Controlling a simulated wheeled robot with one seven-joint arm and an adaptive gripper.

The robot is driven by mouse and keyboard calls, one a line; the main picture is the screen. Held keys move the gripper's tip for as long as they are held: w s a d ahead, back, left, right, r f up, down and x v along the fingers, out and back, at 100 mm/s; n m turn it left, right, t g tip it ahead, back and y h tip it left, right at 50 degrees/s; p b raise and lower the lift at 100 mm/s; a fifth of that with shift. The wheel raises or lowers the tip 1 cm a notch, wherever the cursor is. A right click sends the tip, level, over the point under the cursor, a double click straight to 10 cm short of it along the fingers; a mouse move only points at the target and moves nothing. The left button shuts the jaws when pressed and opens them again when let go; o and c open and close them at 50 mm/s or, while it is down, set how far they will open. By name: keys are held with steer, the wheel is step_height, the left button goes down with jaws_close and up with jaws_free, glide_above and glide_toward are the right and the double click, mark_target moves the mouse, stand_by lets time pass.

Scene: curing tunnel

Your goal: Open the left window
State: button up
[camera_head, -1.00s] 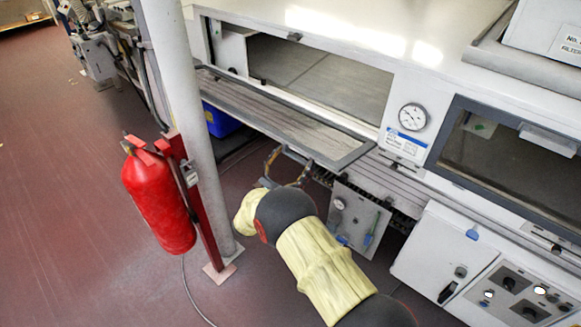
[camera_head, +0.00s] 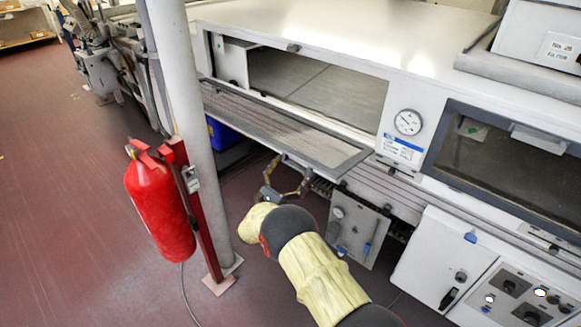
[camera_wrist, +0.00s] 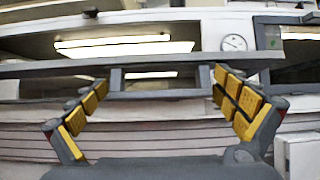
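The left window (camera_head: 357,161) is a long dark-framed glass flap. It is swung out and down from its opening (camera_head: 320,90), hanging tilted along the lower edge, with the inside of the tunnel showing. My gripper (camera_head: 287,172) is just below the flap's outer edge. In the wrist view the gripper (camera_wrist: 163,100) is open, with yellow finger pads wide apart. A grey handle-like bracket (camera_wrist: 160,94) under the long frame bar (camera_wrist: 45,69) shows between the fingers. I see no firm grip on it; contact cannot be told.
A red fire extinguisher (camera_head: 160,205) hangs on a post by a white column (camera_head: 188,110), left of my arm. The right window (camera_head: 500,165) is closed. A gauge (camera_head: 408,122) sits between the windows. A control cabinet (camera_head: 450,262) stands at lower right. The floor at left is clear.

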steer(key=v, duration=1.2)
steer(key=shift+s+r, duration=0.1)
stand_by(0.4)
